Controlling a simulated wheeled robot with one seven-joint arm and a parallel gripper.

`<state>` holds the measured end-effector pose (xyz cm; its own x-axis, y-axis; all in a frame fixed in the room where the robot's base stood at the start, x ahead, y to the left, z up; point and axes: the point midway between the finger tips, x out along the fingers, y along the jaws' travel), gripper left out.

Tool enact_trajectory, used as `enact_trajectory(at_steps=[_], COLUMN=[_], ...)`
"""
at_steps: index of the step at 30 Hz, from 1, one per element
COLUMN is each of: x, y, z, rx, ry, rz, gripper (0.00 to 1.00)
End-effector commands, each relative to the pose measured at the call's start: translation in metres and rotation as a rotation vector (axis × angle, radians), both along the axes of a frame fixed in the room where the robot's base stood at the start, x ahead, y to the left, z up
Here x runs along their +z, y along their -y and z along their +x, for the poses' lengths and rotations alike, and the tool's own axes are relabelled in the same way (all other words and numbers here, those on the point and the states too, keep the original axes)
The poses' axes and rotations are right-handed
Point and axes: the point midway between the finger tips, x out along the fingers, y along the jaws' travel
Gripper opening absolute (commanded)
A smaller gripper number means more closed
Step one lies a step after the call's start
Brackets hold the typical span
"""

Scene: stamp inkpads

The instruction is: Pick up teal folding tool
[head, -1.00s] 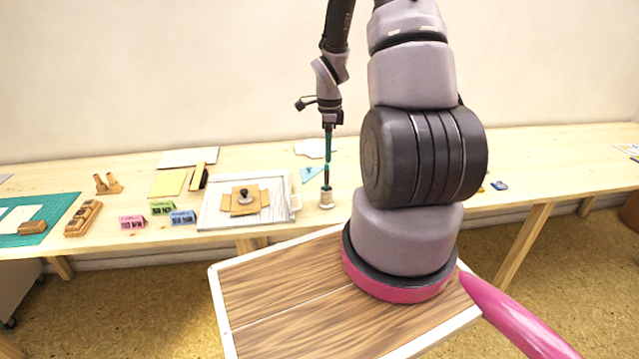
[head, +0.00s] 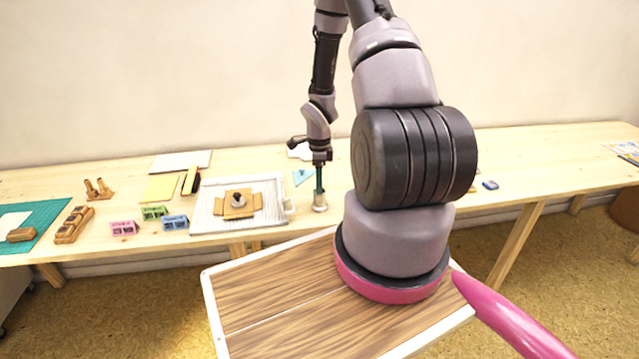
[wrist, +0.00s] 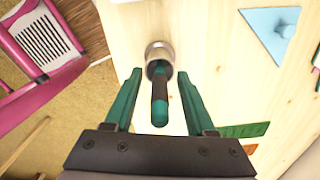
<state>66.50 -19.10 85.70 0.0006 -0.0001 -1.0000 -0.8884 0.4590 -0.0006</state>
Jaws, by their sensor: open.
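The teal folding tool (wrist: 159,98) stands upright in a small round metal cup (wrist: 158,52), with its dark and teal handle pointing up toward the wrist camera. In the head view the cup (head: 320,203) is near the front edge of the table, and the tool is hard to tell from the fingers above it. My gripper (wrist: 159,74) is open, its two teal fingers on either side of the tool with a visible gap on both sides. In the head view my gripper (head: 319,186) points down just above the cup.
A light blue triangle (head: 301,177) lies behind the cup. A pale tray (head: 208,220) with a stamp (head: 239,199) stands left of it. Several small coloured boxes, including a blue one (head: 175,222), lie further left. Bare table is to the right.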

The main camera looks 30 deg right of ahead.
Motion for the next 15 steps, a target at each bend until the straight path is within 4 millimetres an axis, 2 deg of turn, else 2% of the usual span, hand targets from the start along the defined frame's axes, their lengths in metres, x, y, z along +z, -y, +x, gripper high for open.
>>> enact_trajectory(at_steps=[2,3,7,15], x=[0.0002,0.0003,0.0004,0.0005], y=[0.0,0.0001,0.0,0.0], z=[0.0,0.0,-0.0001,-0.0001], rx=[0.0,0.0,0.0,0.0], ry=[0.0,0.0,0.0,0.0], rz=[0.0,0.0,0.0,0.0], gripper=[0.56,0.52,0.02,0.0])
